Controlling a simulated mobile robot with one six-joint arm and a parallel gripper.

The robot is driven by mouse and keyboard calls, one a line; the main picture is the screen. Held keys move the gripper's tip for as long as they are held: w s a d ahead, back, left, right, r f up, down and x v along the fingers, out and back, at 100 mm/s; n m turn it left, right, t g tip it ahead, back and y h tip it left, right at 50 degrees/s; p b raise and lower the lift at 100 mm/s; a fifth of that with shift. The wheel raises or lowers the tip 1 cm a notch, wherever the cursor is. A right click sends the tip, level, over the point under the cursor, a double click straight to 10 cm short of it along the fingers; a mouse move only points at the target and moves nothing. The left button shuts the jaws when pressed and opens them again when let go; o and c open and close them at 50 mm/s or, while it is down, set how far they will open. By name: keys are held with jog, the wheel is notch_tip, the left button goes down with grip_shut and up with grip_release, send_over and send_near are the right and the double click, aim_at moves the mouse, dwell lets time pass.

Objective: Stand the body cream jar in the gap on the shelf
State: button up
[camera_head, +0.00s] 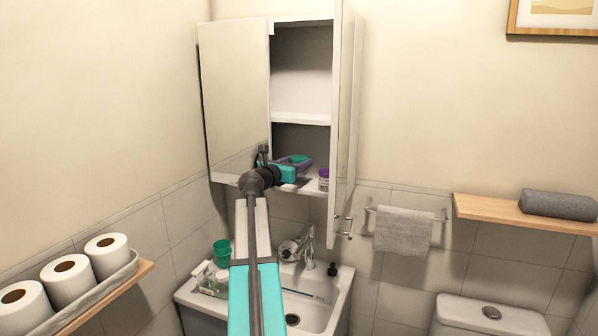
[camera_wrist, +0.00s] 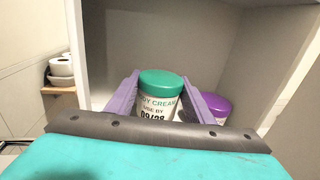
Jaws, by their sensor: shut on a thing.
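The body cream jar (camera_wrist: 158,98) is white with a green lid and a label reading "BODY CREAM USE BY 09/28". It sits upright between the two purple fingers of my gripper (camera_wrist: 160,95), which is shut on it. In the head view my gripper (camera_head: 296,162) reaches into the lower compartment of the open wall cabinet, and the jar's green lid (camera_head: 299,157) shows between the fingers. The cabinet's bottom shelf (camera_head: 306,183) is partly hidden by my arm. Whether the jar's base touches the shelf cannot be seen.
A white jar with a purple lid (camera_wrist: 216,101) stands just right of the gripper, also seen in the head view (camera_head: 324,180). The cabinet's open mirrored door (camera_head: 342,120) stands close on the right. The middle shelf (camera_head: 301,118) is above. The sink (camera_head: 325,312) is below.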

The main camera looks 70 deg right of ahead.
jog(key=shift+w+d, duration=0.15)
jog(key=shift+d, duration=0.15)
jog(key=shift+f+p, duration=0.6)
jog(key=shift+f, duration=1.15)
jog(key=shift+f, duration=0.2)
jog(key=o, duration=1.2)
jog(key=shift+r, duration=0.2)
jog(key=shift+a+f, duration=0.1)
jog(key=shift+a, duration=0.55)
jog(key=b+v, duration=0.3)
jog(key=v, duration=0.7)
jog(key=shift+a, duration=0.4)
jog(key=shift+w, duration=0.1)
